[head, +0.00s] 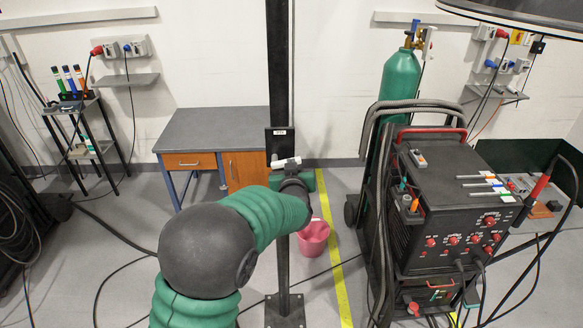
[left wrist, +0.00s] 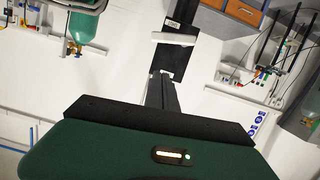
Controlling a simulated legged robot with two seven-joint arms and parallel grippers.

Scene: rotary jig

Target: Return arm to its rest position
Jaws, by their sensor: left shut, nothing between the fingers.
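My left arm, with green ribbed sleeves and a dark round joint, reaches up from the bottom of the head view. My left gripper (head: 287,163) is at its far end, in front of the black post (head: 279,70). The gripper is shut and holds nothing. A small black plate with a white label (head: 280,142) on the post shows just behind and above the gripper. I cannot tell whether they touch. In the left wrist view, my dark green hand fills the bottom, and the post (left wrist: 184,12) shows beyond it. My right gripper is not in view.
A grey workbench (head: 215,128) with orange drawers stands behind, left of the post. A pink bucket (head: 313,240) is on the floor right of the post. A black welding machine (head: 440,215) and a green gas cylinder (head: 402,75) stand at right. Cables cross the floor.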

